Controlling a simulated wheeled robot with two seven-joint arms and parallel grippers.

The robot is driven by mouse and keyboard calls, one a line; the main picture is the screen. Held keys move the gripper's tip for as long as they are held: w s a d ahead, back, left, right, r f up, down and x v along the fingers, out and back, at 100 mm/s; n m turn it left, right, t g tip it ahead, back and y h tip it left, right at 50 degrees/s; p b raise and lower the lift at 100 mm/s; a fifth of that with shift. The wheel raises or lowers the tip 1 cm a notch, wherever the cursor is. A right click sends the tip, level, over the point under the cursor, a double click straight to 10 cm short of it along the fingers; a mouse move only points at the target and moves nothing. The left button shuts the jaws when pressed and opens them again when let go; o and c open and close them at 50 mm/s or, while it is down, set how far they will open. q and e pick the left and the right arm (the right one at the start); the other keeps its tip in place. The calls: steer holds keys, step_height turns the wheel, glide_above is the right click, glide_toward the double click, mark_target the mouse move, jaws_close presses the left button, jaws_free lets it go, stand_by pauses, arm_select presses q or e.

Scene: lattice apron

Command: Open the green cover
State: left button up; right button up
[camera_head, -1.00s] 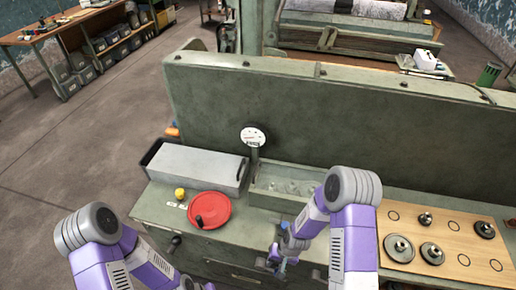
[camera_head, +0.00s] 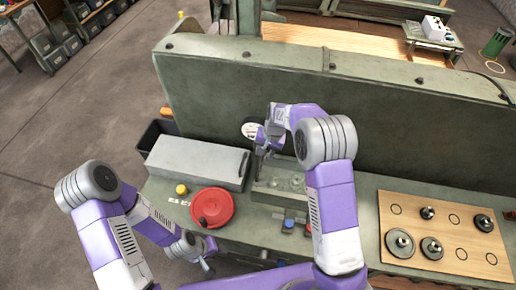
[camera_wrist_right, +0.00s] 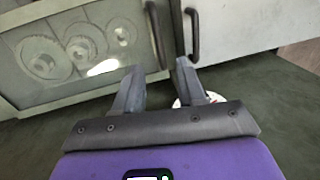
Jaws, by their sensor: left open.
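The green-framed cover (camera_head: 285,197) with a clear window lies closed on the bench, round parts showing through it. In the right wrist view the cover (camera_wrist_right: 27,101) fills the upper left, with a dark handle (camera_wrist_right: 156,35) along its edge. My right gripper (camera_head: 262,148) is over this edge, pointing down. In the wrist view its open fingers (camera_wrist_right: 160,67) stand apart around the near end of that handle; contact cannot be told. My left gripper (camera_head: 205,262) is open and empty low in front of the bench.
A grey box cover (camera_head: 195,160) with its own dark handle (camera_wrist_right: 193,35) adjoins on the left. A round gauge (camera_head: 250,130) stands close behind the right gripper. A red handwheel (camera_head: 212,207), yellow knob (camera_head: 181,189) and wooden board (camera_head: 450,225) with metal discs lie around.

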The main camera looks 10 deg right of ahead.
mark_target(260, 164)
steer(key=f, duration=0.3)
steer(key=a+f, duration=0.1)
steer(key=f, duration=0.3)
steer(key=shift+w+a+p, duration=0.15)
steer(key=shift+a+p, duration=0.05)
steer(key=shift+p, duration=0.2)
steer(key=shift+c, duration=0.3)
jaws_close()
